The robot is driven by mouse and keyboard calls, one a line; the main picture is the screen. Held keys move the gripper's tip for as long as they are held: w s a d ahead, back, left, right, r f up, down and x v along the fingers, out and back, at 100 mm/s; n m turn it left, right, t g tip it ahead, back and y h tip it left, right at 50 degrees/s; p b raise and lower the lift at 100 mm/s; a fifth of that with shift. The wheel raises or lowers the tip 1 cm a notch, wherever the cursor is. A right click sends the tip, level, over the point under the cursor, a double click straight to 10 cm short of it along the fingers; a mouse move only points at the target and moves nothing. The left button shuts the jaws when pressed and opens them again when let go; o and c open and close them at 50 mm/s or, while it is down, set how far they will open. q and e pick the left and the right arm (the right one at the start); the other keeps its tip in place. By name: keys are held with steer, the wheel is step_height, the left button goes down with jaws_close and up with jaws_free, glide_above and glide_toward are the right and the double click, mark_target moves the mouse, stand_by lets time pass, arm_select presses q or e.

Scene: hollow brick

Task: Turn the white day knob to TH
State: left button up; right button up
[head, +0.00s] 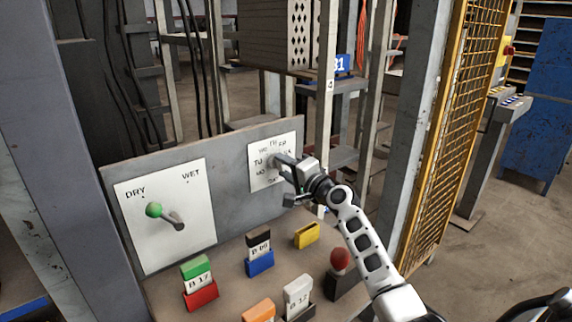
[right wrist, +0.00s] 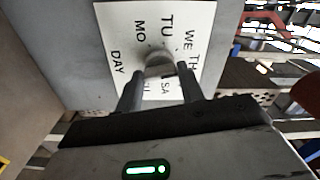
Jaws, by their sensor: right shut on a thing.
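The white day panel (head: 260,179) is on the grey board in the head view, with day letters around its knob. In the right wrist view the panel (right wrist: 120,30) shows rotated, with DAY, MO, TU, WE, TH and SA readable. The day knob (right wrist: 160,64) is pale grey there and sits between my fingers. My right gripper (head: 284,164) is at the panel and mostly covers the knob in the head view. In the right wrist view its fingers (right wrist: 162,84) are shut on the knob. Which letters the knob points to cannot be told. My left gripper is not in view.
A DRY/WET panel (head: 140,225) with a green-tipped lever (head: 165,215) is left of the day panel. Below stand labelled blocks, including green-red (head: 198,283) and black-blue (head: 259,253), a yellow block (head: 306,235) and a red button (head: 340,260) near my right arm.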

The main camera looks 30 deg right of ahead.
steer(key=shift+m+p, duration=0.4)
steer(key=shift+m, duration=0.7)
steer(key=shift+f, duration=0.1)
steer(key=o, duration=1)
steer(key=s+d+b, duration=0.1)
steer(key=s, duration=1.5)
